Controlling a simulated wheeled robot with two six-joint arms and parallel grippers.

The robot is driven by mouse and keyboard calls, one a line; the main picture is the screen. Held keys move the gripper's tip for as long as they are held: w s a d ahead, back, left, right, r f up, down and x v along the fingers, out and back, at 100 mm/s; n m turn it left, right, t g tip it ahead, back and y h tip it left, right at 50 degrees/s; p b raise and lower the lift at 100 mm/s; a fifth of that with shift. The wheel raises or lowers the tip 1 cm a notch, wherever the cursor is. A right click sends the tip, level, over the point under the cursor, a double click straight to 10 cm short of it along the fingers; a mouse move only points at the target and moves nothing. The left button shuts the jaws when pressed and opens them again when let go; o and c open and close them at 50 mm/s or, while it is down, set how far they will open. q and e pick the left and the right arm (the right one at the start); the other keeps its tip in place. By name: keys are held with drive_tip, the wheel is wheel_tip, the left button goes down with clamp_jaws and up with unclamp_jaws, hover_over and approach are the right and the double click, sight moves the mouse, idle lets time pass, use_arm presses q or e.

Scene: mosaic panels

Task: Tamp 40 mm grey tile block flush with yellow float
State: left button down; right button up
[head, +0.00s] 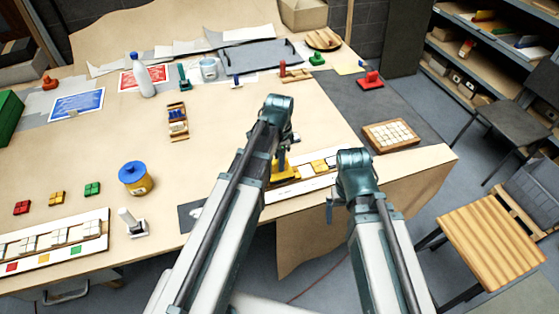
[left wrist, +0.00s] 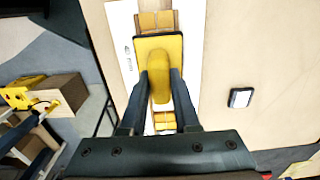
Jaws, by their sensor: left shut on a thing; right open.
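The yellow float (left wrist: 145,46) shows in the left wrist view, lying over the white panel (left wrist: 122,25). My left gripper (left wrist: 160,76) is shut on the float's upright yellow handle. Tan tiles (left wrist: 155,22) show beyond the float and orange tiles (left wrist: 165,119) on its near side. In the head view, part of the float (head: 282,172) shows beside my left arm, on the panel (head: 303,181) at the table's front edge. My right gripper (head: 331,208) is open, mostly hidden by its arm. I cannot make out the grey tile block; the float or my arm may cover it.
A tray of pale tiles (head: 391,135) lies at the right of the table. A blue-lidded yellow jar (head: 135,178), a white-handled stamp (head: 131,223) and another mosaic panel (head: 55,238) are on the left. A wooden stool (head: 500,238) stands off the table. The table's middle is mostly clear.

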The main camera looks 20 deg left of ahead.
use_arm(q)
drive_tip(key=shift+s+f+b, duration=0.1)
drive_tip(key=shift+f+b, duration=0.6)
idle(1.5)
drive_tip(key=shift+r, duration=0.1)
wheel_tip(320, 180, up, 7)
drive_tip(key=p, duration=0.7)
idle(0.3)
